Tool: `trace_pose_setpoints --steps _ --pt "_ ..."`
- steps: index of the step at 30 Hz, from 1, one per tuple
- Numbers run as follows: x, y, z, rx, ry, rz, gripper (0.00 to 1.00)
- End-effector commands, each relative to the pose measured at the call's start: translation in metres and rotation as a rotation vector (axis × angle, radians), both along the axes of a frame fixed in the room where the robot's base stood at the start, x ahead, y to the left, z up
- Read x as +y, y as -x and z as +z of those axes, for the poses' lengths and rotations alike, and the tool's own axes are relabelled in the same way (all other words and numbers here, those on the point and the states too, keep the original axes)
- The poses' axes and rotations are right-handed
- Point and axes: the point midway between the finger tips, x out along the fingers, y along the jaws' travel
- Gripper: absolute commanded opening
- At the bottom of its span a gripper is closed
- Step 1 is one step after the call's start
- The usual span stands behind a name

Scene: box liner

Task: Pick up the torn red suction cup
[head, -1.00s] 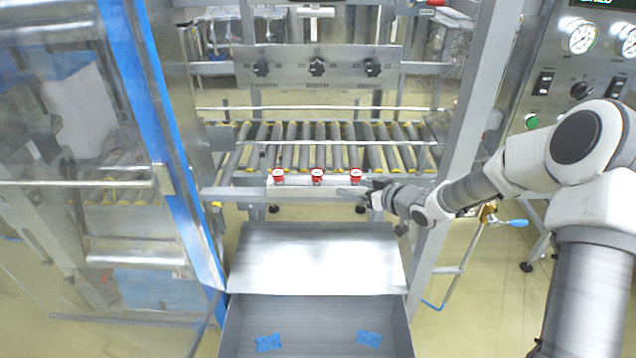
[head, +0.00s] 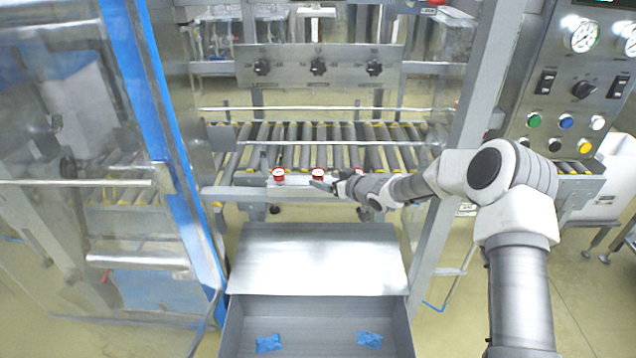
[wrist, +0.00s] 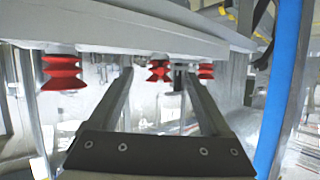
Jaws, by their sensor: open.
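Three red suction cups sit in a row along a pale bar. In the head view I see the left cup (head: 278,175), the middle cup (head: 318,175) and part of the right cup (head: 356,171), which my arm partly covers. In the wrist view a large cup (wrist: 62,72) is at left, a ragged-looking cup (wrist: 159,71) in the middle and a small one (wrist: 205,71) at right. The middle one's edge looks uneven, perhaps torn. My gripper (head: 322,184) is open; in the wrist view its fingers (wrist: 158,76) stand either side of the middle cup, apparently not touching it.
The pale bar (wrist: 115,36) runs close along the cups. A roller conveyor (head: 330,146) lies behind them. A metal tray (head: 310,325) with blue pieces is below in front. A blue-edged clear door (head: 150,110) stands at left, a control panel (head: 575,85) at right.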

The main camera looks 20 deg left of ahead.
Motion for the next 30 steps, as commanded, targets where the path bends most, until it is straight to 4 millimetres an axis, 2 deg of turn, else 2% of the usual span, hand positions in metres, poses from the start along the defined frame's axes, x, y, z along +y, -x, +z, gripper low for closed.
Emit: trace_pose_setpoints --steps 10,21,23,30 --pt "0.031 -0.024 -0.009 0.0 -0.001 0.001 0.82" --pt "0.036 -0.029 -0.011 0.0 0.0 0.0 0.82" --pt "0.036 -0.029 -0.011 0.0 0.0 0.0 0.75" --pt "0.036 -0.029 -0.011 0.0 0.0 -0.001 0.32"
